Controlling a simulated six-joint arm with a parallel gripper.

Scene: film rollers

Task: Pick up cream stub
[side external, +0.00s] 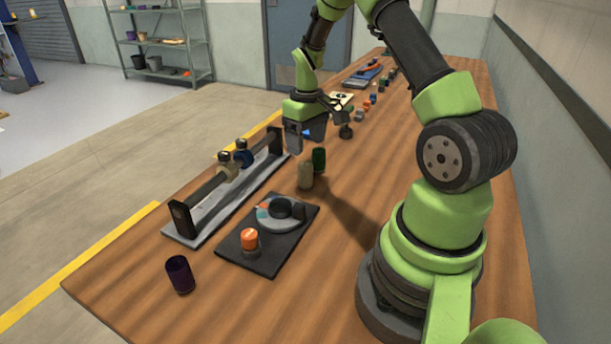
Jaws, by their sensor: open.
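The cream stub (305,175) stands upright on the wooden table, a small pale cylinder near the middle of the view. A dark green cylinder (319,160) stands close beside it on the right. My gripper (302,142) is above and slightly behind the cream stub in the picture, pointing down. Its jaws are apart, and I see nothing held between them. The gap between the jaws and the stub is hard to judge from this angle.
A rail fixture (183,218) with rollers runs along the left. A dark board (298,228) with a round dial and an orange-topped cylinder (249,240) lies in front. Several small items line the table's far end.

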